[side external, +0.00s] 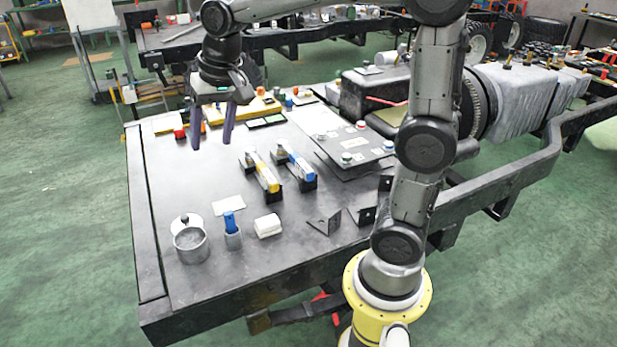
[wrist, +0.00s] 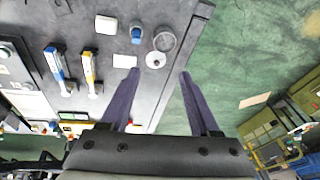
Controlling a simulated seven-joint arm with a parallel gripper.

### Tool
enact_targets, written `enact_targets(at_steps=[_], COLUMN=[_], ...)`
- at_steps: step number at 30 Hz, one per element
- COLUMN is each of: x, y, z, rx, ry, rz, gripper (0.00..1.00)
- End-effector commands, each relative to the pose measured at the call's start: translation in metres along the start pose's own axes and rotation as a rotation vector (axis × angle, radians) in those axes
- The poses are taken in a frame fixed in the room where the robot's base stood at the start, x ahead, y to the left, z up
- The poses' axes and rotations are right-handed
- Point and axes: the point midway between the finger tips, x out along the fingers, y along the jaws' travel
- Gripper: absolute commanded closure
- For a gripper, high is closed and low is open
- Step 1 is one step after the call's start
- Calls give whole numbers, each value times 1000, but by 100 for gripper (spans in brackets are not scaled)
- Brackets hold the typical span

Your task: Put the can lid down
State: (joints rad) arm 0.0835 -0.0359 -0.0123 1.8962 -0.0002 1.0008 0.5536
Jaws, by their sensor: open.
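The can lid (side external: 186,220) is a pale round disc with a dark knob at its centre. It sits at the back edge of the open grey can (side external: 191,246), near the table's front left. I cannot tell whether it leans on the rim or lies on the table behind it. In the wrist view the lid (wrist: 155,60) lies just beside the can (wrist: 165,40). My gripper (side external: 210,140) is open and empty, in the air above the table's left part, behind and above the lid. Its two purple fingers (wrist: 158,75) stand well apart in the wrist view.
A blue-topped container (side external: 232,232) and a white block (side external: 267,226) stand right of the can. A flat pale card (side external: 229,204) lies behind them. Yellow and blue tools (side external: 265,177) rest in black holders mid-table. The dark tabletop (side external: 165,185) is clear at the left.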

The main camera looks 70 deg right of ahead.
Motion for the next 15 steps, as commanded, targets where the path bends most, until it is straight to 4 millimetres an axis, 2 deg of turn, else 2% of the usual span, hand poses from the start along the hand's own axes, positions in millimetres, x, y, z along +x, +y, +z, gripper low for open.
enact_targets(at_steps=[1, 6, 12, 15], x=[-13, -33, -34, -29], y=[9, 39, 73, 85], z=[20, 82, 144, 164], rx=[-62, -272, -491, -565], ry=[20, 77, 143, 167], rz=[-15, -50, -77, -83], gripper=[37, 37, 37, 37])
